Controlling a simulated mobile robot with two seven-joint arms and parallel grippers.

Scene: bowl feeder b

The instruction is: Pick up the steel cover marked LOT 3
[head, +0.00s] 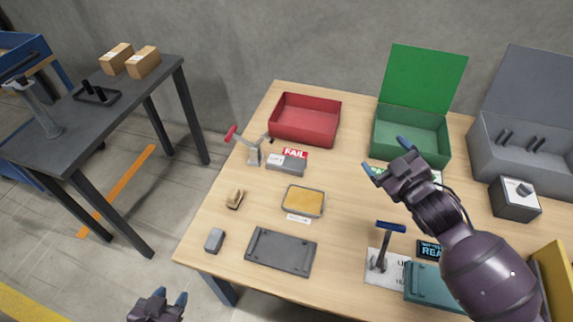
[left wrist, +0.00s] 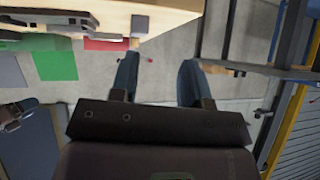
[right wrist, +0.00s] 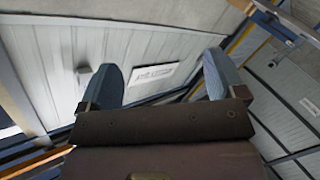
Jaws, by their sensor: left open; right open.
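I cannot read LOT 3 on anything in these frames, so I cannot tell which thing is the steel cover. On the wooden table, a small metal-rimmed tray with a yellow-orange inside (head: 303,200) has a white label (head: 298,219) at its front, too small to read. A flat dark grey plate (head: 280,252) lies near the front edge. My right gripper (head: 386,157) is open and empty above the table, in front of the green box. My left gripper (head: 171,297) is open and empty, low at the bottom, off the table's front left side.
A red bin (head: 305,120), an open green box (head: 412,135) and an open grey box (head: 522,150) line the back. A FAIL sign (head: 294,153), a red-handled clamp (head: 252,150), a brush (head: 235,199), a grey block (head: 214,240) and a blue-handled lever (head: 390,227) stand around.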

